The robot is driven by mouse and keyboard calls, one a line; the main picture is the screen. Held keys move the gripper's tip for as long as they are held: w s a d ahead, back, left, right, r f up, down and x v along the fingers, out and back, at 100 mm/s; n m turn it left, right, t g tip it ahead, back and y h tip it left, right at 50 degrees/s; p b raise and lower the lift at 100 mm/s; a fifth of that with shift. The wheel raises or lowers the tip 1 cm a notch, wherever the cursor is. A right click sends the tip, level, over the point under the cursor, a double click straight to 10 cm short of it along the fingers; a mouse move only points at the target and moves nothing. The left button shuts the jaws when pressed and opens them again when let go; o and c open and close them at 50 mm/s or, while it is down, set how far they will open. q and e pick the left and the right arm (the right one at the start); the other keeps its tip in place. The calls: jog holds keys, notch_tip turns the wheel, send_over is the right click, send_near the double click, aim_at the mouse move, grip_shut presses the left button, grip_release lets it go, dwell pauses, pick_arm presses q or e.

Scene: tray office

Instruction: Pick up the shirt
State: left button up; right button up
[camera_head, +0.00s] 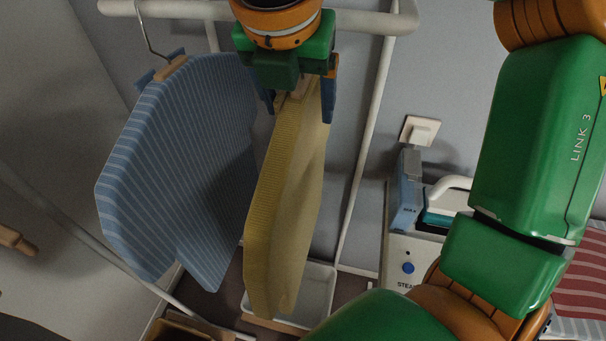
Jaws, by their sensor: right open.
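A yellow shirt (284,195) hangs from the rack, its hanger top (297,92) showing pale wood. A blue striped shirt (180,160) hangs to its left on a wooden hanger with a metal hook. My right gripper (298,100) is open, with one blue finger on each side of the yellow shirt's hanger top and upper edge. I cannot tell whether either finger touches it. The gripper body hides the hook of the yellow shirt's hanger. My left gripper is not in view.
The white rack rail (180,9) runs across the top, and a rack post (366,140) stands right of the gripper. A white tray (318,290) lies below. A steamer unit (396,248) and red striped cloth (582,275) are at right. A wooden peg (14,239) sticks out at far left.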

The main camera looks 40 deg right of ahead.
jog(key=shift+w+d+f, duration=0.35)
jog(key=shift+w+f, duration=0.05)
jog(key=shift+f, duration=0.25)
jog(key=shift+w+d+f, duration=0.3)
jog(key=shift+w+f, duration=0.05)
jog(key=shift+f, duration=0.25)
jog(key=shift+w+d, duration=0.15)
jog(key=shift+w, duration=0.1)
jog(key=shift+s+a+r, duration=0.1)
jog(key=shift+s+a, duration=0.1)
jog(key=shift+s, duration=0.05)
jog(key=c, duration=0.7)
grip_shut()
